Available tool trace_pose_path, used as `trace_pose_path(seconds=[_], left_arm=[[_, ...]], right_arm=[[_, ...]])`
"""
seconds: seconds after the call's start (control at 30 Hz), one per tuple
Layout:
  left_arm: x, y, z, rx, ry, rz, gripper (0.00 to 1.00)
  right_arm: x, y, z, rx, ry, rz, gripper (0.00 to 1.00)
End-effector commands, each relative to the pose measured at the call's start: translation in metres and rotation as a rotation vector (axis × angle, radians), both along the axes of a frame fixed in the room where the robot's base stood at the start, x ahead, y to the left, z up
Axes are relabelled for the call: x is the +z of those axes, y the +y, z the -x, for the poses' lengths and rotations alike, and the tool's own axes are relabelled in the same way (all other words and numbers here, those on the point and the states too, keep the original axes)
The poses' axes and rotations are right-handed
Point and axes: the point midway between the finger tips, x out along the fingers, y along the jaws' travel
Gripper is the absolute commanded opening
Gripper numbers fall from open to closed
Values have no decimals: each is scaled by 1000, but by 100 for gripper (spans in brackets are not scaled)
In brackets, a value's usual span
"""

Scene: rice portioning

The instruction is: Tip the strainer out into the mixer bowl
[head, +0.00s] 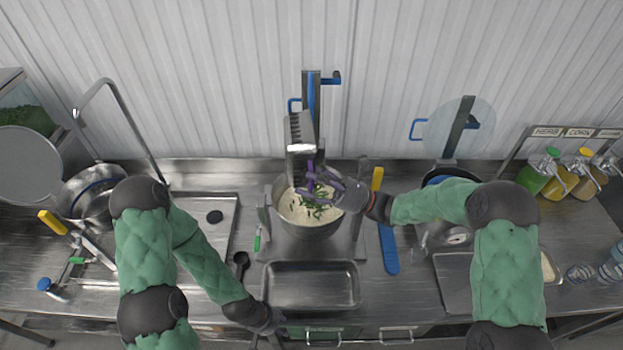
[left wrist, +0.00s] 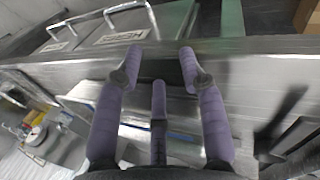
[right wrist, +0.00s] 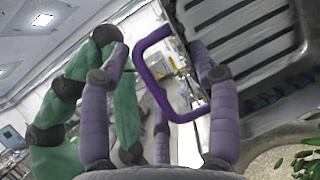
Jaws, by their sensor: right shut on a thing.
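The strainer (head: 300,130) is a slotted metal box with a purple handle. It is steeply tilted above the back of the mixer bowl (head: 284,222). The bowl holds pale rice with green herb pieces (head: 318,208) on top. My right gripper (head: 325,188) is shut on the strainer's handle over the bowl. The right wrist view shows the purple handle (right wrist: 146,68) between my fingers and the slotted strainer wall (right wrist: 235,25) at upper right. My left gripper (left wrist: 160,68) is open and empty near the counter's front edge; in the head view its fingers are mostly hidden.
An empty metal tray (head: 312,287) lies in front of the bowl. A blue-bladed tool with a yellow handle (head: 388,248) lies right of the bowl. A pot (head: 90,200) stands at left; sauce bottles (head: 560,185) stand at right.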

Motion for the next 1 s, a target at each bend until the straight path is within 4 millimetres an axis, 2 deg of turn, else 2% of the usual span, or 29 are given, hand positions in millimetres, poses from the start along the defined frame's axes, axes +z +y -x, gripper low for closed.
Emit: trace_pose_path(seconds=[0.53,1.0], left_arm=[[2,0,0,0,0,0,40],[61,0,0,0,0,0,40]], right_arm=[[2,0,0,-1,-3,5,2],[22,-1,-1,-2,-42,346,2]])
